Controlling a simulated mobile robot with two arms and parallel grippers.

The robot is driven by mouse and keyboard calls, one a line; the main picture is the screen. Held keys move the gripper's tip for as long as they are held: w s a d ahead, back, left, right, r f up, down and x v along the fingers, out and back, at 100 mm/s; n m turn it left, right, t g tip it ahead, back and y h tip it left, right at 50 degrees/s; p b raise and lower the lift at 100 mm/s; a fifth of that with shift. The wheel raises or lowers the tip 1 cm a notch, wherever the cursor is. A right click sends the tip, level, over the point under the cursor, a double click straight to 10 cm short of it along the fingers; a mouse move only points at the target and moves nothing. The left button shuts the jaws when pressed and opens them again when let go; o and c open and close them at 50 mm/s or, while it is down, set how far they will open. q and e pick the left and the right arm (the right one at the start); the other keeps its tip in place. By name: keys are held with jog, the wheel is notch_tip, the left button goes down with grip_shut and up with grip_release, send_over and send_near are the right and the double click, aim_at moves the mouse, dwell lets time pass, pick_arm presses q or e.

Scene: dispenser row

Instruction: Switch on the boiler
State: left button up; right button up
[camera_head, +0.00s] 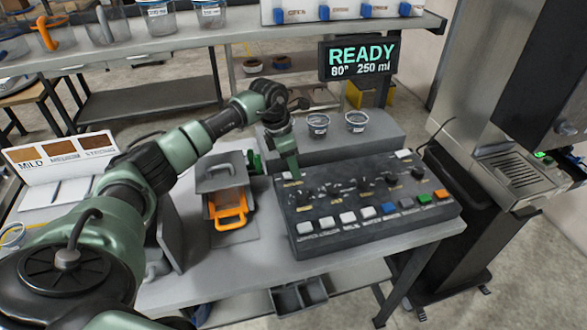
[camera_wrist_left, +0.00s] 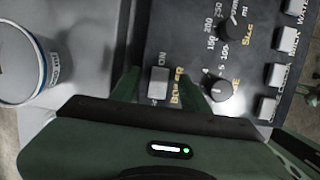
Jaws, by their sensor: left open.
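The dark control panel (camera_head: 365,205) lies on the grey table, with knobs and a front row of coloured buttons. In the left wrist view, the pale boiler switch (camera_wrist_left: 158,82) sits at a corner of the panel (camera_wrist_left: 225,70), with "ON" and "BOILER" printed beside it. My left gripper (camera_head: 293,172) is over the panel's far left corner, pointing down, and hides most of the switch in the head view. In the wrist view the open fingers of the gripper (camera_wrist_left: 160,90) stand on either side of the switch. Contact cannot be told. My right gripper is not in view.
A display (camera_head: 360,58) reads "READY", 80° and 250 ml. A grey box with an orange handle (camera_head: 230,210) stands left of the panel.

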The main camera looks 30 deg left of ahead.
aim_at(287, 175)
pick_arm(q)
jog(key=b+v, duration=0.1)
jog(key=v, duration=0.5)
jog(key=shift+r, duration=0.1)
jog(key=shift+s, duration=0.1)
